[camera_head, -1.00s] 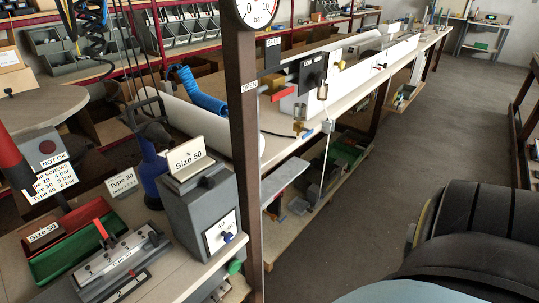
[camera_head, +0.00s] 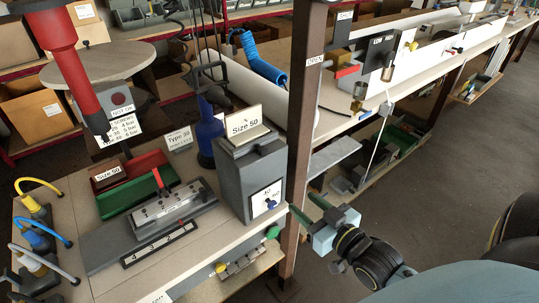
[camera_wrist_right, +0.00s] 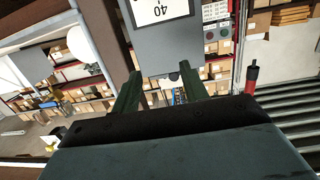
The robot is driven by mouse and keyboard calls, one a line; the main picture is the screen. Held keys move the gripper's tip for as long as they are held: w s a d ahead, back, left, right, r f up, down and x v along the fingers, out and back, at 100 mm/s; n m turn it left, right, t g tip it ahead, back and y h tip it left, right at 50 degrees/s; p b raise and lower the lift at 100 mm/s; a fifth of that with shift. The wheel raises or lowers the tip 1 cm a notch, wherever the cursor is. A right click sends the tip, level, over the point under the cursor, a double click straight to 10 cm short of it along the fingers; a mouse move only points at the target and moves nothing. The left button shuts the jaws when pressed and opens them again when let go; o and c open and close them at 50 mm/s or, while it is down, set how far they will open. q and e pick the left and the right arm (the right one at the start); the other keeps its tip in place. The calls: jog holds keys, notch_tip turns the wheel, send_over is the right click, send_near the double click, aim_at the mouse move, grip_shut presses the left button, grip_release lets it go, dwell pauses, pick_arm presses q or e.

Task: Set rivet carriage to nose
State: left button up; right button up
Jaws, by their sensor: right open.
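A grey block fixture (camera_head: 185,203) with a numbered metal plate lies on the bench, with a red lever (camera_head: 158,179) standing at its back edge. I cannot tell which part is the rivet carriage. A grey box (camera_head: 240,185) with a "Size 50" sign stands to its right, with a blue knob (camera_head: 271,204) on its white front label. My right gripper (camera_head: 299,200) is open and empty, with green fingers just right of that label. In the right wrist view the open fingers (camera_wrist_right: 160,72) point towards a grey box face with a label (camera_wrist_right: 158,10). My left gripper is out of view.
Red and green trays (camera_head: 133,196) lie behind the fixture. A red tool (camera_head: 70,60) hangs at upper left. Several small bottles with curved tubes (camera_head: 38,240) stand at the left. Open floor (camera_head: 440,190) lies to the right.

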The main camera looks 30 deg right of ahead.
aim_at(265, 152)
notch_tip(265, 152, up, 7)
jog(key=a+t, duration=0.1)
jog(key=w, duration=0.8)
jog(key=w+a, duration=0.1)
jog(key=w, duration=0.4)
jog(key=shift+p, duration=0.35)
grip_shut()
